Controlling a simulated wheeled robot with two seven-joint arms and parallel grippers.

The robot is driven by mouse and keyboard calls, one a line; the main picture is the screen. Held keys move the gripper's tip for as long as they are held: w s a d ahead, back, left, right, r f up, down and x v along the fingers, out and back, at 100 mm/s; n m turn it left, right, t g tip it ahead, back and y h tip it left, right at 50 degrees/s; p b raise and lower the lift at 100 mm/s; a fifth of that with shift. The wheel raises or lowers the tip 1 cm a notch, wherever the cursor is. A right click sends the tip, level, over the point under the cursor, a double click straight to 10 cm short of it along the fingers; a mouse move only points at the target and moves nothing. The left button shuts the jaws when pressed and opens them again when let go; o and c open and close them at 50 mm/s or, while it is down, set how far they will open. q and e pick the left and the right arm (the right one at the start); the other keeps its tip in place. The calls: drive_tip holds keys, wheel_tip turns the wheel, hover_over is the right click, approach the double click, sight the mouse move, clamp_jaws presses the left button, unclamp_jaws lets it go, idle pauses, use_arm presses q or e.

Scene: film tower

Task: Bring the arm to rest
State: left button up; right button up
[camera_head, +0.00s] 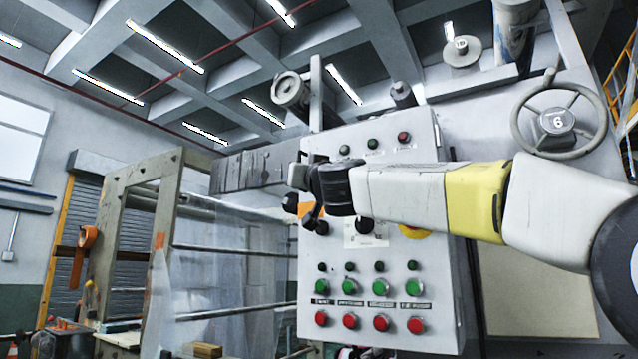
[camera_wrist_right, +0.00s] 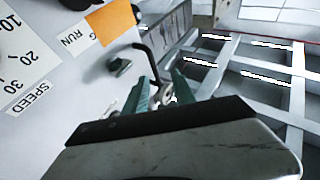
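My right arm comes in from the right in the head view. Its dark gripper (camera_head: 308,200) is in front of the upper left part of the grey control panel (camera_head: 440,260). In the right wrist view the two greenish fingers of my right gripper (camera_wrist_right: 160,90) stand apart with a gap between them. A dark bent rod (camera_wrist_right: 148,58) shows at the fingers, its lower end in the gap; I cannot tell whether it touches them. My left gripper is not in view.
The panel carries green buttons (camera_head: 349,287), red buttons (camera_head: 350,320) and an orange tag (camera_wrist_right: 110,20) near the word RUN. A handwheel (camera_head: 558,118) is at the upper right. A machine frame with rollers (camera_head: 235,250) stands to the left.

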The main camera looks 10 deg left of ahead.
drive_tip(key=shift+s+d+f, duration=0.15)
drive_tip(key=shift+s, duration=0.1)
idle(0.4)
drive_tip(key=s+d+f+g+h, duration=0.1)
drive_tip(key=s+d+f+g, duration=0.1)
drive_tip(key=d+f, duration=0.6)
drive_tip(key=s+d+f+g+h, duration=0.1)
drive_tip(key=d+f+g+h, duration=0.2)
drive_tip(key=f, duration=0.8)
drive_tip(key=s+d+f+g, duration=0.2)
drive_tip(key=d+f, duration=0.5)
drive_tip(key=f, duration=0.3)
drive_tip(key=s+d+f+m+g+h, duration=0.2)
drive_tip(key=s+d+f, duration=0.5)
drive_tip(key=f, duration=0.5)
drive_tip(key=s+d+f+m+g+h, duration=0.3)
drive_tip(key=s+d+f, duration=0.5)
drive_tip(key=f, duration=0.4)
drive_tip(key=shift+s+d+f+m+g+h, duration=0.2)
drive_tip(key=shift+d+f+m+g+h, duration=0.15)
drive_tip(key=shift+d+m+h, duration=0.25)
drive_tip(key=shift+o, duration=0.2)
